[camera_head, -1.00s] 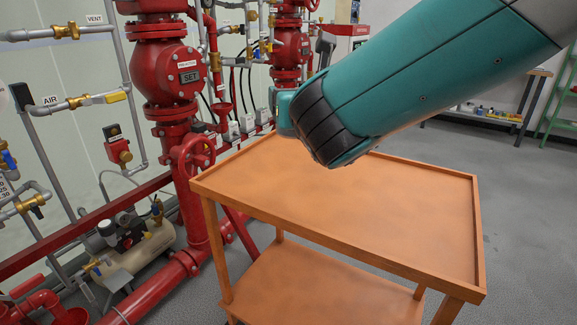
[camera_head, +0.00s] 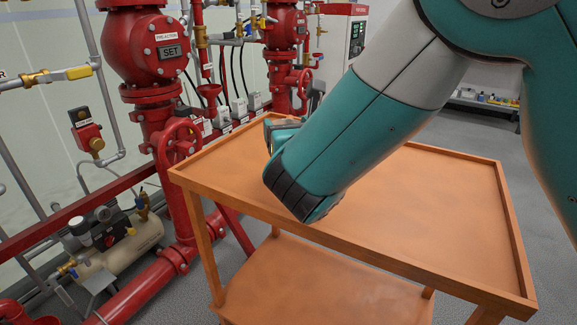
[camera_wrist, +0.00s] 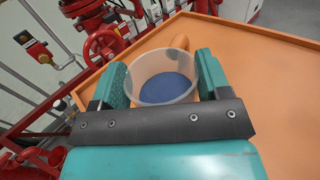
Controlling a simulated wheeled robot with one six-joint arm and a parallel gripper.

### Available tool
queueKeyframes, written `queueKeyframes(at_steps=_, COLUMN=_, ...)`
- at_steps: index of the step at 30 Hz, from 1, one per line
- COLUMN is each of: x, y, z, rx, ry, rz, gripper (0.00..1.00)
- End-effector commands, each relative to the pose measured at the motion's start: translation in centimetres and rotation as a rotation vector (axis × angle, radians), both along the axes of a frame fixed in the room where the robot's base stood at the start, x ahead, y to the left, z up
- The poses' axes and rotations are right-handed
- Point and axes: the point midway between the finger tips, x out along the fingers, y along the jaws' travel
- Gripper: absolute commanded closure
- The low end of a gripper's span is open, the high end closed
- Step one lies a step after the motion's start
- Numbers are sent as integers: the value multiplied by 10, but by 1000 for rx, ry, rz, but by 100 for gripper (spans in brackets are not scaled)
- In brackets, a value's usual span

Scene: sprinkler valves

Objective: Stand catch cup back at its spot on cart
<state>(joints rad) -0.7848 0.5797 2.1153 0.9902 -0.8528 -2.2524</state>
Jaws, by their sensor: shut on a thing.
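The catch cup (camera_wrist: 165,88) is a clear, round cup with a blue bottom, seen from above in the wrist view. My gripper (camera_wrist: 161,78) is shut on it, with one green jaw at each side of its wall. The cart top (camera_wrist: 262,60) lies behind and below the cup in the wrist view. I cannot tell whether the cup touches it.
The cart top has a raised rim and is bare where visible. Red valve pipes (camera_head: 150,55) and a red handwheel (camera_head: 180,140) stand close to its left side. An air compressor (camera_head: 120,245) is at the lower left. A rounded orange shape (camera_wrist: 100,42) shows beyond the cup.

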Motion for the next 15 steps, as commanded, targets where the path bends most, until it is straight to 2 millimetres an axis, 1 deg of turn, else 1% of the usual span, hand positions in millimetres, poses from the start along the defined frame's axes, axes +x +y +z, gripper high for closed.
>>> queueKeyframes(at_steps=1, x=0, y=0, z=-9, rx=-2, ry=0, rz=0, gripper=73)
queueKeyframes(at_steps=6, x=0, y=-2, z=-19, rx=-1, ry=0, rz=-3, gripper=73)
queueKeyframes(at_steps=8, x=0, y=-2, z=-27, rx=-1, ry=1, rz=-2, gripper=73)
queueKeyframes(at_steps=12, x=0, y=-1, z=-51, rx=-2, ry=1, rz=-1, gripper=73)
queueKeyframes(at_steps=15, x=0, y=-1, z=-57, rx=-1, ry=-1, rz=-2, gripper=73)
